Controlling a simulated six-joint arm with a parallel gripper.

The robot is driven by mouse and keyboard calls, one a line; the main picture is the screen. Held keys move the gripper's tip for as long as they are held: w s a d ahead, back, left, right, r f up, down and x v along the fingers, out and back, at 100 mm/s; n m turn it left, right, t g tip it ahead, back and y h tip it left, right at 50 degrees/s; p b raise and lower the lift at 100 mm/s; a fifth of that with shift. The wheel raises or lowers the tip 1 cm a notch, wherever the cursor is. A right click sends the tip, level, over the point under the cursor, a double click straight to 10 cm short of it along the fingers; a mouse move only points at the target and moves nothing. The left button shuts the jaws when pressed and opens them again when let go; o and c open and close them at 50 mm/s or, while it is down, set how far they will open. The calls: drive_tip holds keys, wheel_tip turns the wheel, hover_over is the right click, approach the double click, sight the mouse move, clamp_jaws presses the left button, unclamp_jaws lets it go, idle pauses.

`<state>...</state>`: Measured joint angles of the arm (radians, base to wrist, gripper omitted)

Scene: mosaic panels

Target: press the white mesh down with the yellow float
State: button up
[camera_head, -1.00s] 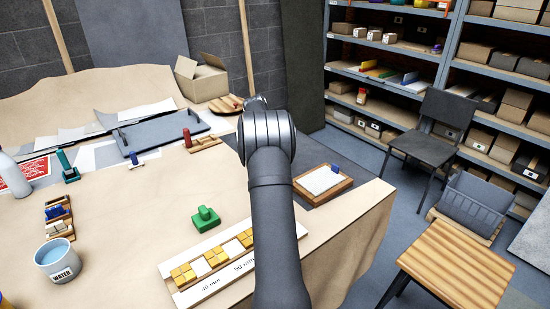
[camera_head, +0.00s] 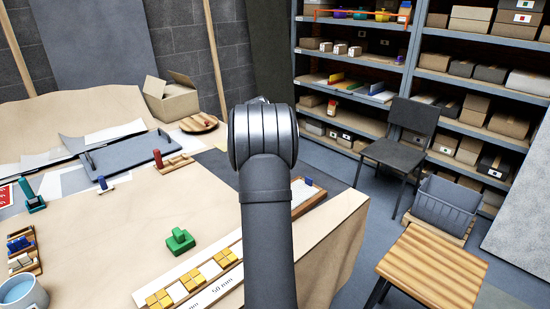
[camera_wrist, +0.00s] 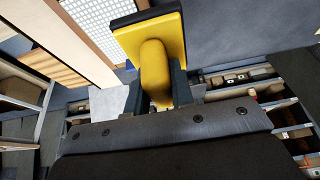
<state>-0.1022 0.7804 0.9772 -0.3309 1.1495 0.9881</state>
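The yellow float (camera_wrist: 165,30) shows in the wrist view, a flat yellow plate with a dark edge and a rounded yellow handle. My gripper (camera_wrist: 157,82) is shut on that handle, with a dark finger on each side. The white mesh (camera_wrist: 92,22) lies on a wood-edged panel at the upper left of the wrist view, partly cut off by the frame and the float. In the head view the mesh panel (camera_head: 303,193) is at the table's right side, mostly hidden by my arm. The gripper and float are hidden behind my arm there. Contact between float and mesh cannot be told.
A green block-like tool (camera_head: 180,241) stands on the table near a strip of yellow and white tiles (camera_head: 190,282). A water cup (camera_head: 22,292) and a tile rack (camera_head: 24,250) are at the left. A grey tray (camera_head: 128,153) lies farther back. A stool (camera_head: 432,265) stands right of the table.

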drive_tip(key=c, duration=0.3)
drive_tip(key=s+d, duration=0.4)
drive_tip(key=s, duration=0.1)
drive_tip(key=shift+s+d+f, duration=0.2)
drive_tip(key=shift+s+f, duration=0.05)
drive_tip(key=shift+f, duration=0.1)
drive_tip(key=shift+d+f, duration=0.1)
drive_tip(key=shift+f, duration=2.9)
drive_tip(key=shift+s+f, duration=0.1)
drive_tip(key=shift+f, duration=0.45)
drive_tip(key=shift+r, duration=0.1)
wheel_tip(320, 180, up, 7)
drive_tip(key=shift+f, duration=0.1)
